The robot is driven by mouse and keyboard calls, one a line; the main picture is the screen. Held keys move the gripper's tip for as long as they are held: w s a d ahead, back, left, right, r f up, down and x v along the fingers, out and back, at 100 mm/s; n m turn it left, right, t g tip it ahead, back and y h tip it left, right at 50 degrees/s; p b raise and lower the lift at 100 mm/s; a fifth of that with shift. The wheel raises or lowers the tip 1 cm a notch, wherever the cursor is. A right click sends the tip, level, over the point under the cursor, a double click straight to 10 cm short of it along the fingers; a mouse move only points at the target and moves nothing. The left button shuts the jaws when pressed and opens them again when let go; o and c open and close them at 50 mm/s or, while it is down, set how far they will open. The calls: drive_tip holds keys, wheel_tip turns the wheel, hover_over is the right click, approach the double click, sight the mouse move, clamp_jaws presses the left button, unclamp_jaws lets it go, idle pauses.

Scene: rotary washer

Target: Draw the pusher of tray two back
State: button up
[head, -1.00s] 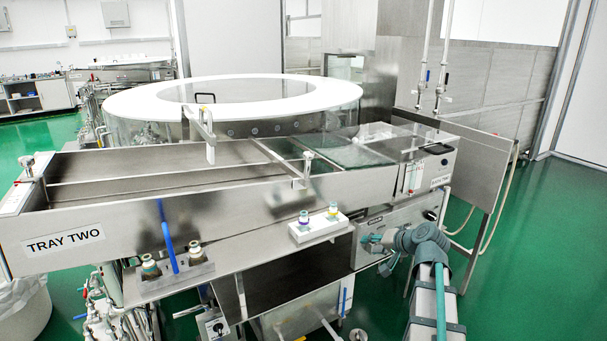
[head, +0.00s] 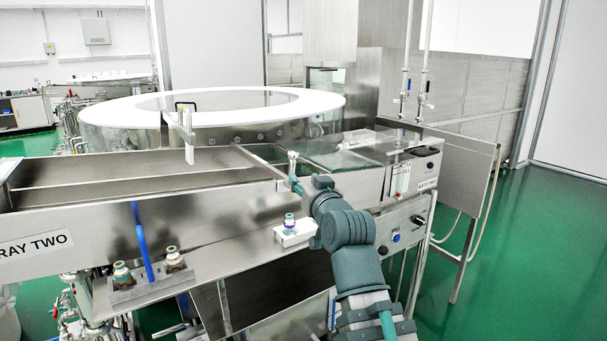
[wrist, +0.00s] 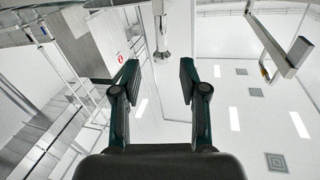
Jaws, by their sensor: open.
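The long steel tray two (head: 120,217) runs across the head view, its label partly cut off at the left edge. An upright post with a pale knob (head: 292,160) stands at the near end of a thin bar (head: 258,160) lying across the tray; this looks like the pusher. In the wrist view, the post (wrist: 160,35) appears upside down, ahead of and between the fingers. My gripper (wrist: 158,75) is open and empty, with the post apparently beyond its fingertips. In the head view my arm largely hides the gripper close to the post.
A bracket with a white block (head: 190,154) hangs over the tray and also shows in the wrist view (wrist: 299,52). A large white-rimmed rotary ring (head: 120,108) stands behind.

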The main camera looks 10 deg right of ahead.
sight(293, 167)
drive_tip(key=w, duration=0.3)
drive_tip(key=w+p, duration=0.1)
drive_tip(key=w, duration=0.3)
drive_tip(key=w+a, duration=0.1)
drive_tip(key=w, duration=0.2)
drive_tip(key=shift+w+r+p, duration=0.1)
drive_tip(key=shift+w+p, duration=0.2)
drive_tip(key=shift+p, duration=0.1)
clamp_jaws()
